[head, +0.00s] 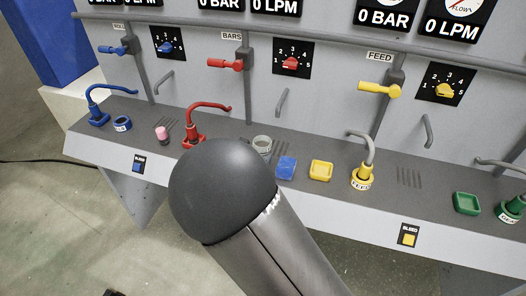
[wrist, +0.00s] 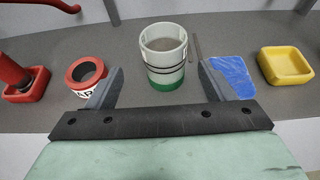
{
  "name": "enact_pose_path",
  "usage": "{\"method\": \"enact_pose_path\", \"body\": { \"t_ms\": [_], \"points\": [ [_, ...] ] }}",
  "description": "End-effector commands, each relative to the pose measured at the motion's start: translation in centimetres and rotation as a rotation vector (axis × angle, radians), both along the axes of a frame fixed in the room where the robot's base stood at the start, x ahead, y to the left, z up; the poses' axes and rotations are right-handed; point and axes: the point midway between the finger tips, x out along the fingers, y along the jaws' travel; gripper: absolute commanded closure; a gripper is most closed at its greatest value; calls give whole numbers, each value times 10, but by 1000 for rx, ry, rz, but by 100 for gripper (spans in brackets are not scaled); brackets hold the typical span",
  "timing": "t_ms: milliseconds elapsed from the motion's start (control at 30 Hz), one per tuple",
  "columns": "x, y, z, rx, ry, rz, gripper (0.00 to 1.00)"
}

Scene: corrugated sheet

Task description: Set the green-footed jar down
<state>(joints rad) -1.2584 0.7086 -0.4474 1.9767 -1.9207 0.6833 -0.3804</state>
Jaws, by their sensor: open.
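The green-footed jar (wrist: 166,55) is a pale, open-topped cup with dark bands and a green base. In the wrist view it stands upright on the grey shelf. My gripper (wrist: 160,72) is open, with one finger on each side of the jar; I cannot tell whether either finger touches it. In the head view the jar's pale rim and upper wall (head: 262,144) show just beyond my arm, which hides my gripper there.
On the grey shelf (wrist: 130,125), a red ring (wrist: 86,73) lies left of the jar. A blue pad (wrist: 232,76) and yellow tray (wrist: 285,64) lie right. A red spout (head: 194,138) stands left, and a yellow-collared spout (head: 362,179) right. The panel rises behind.

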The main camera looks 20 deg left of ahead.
Motion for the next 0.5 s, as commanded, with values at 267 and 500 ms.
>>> {"method": "enact_pose_path", "body": {
  "t_ms": [267, 500],
  "points": [
    [25, -1, -10, 1, 0, -3, 24],
    [52, -6, -25, -3, 0, -3, 24]
  ]
}}
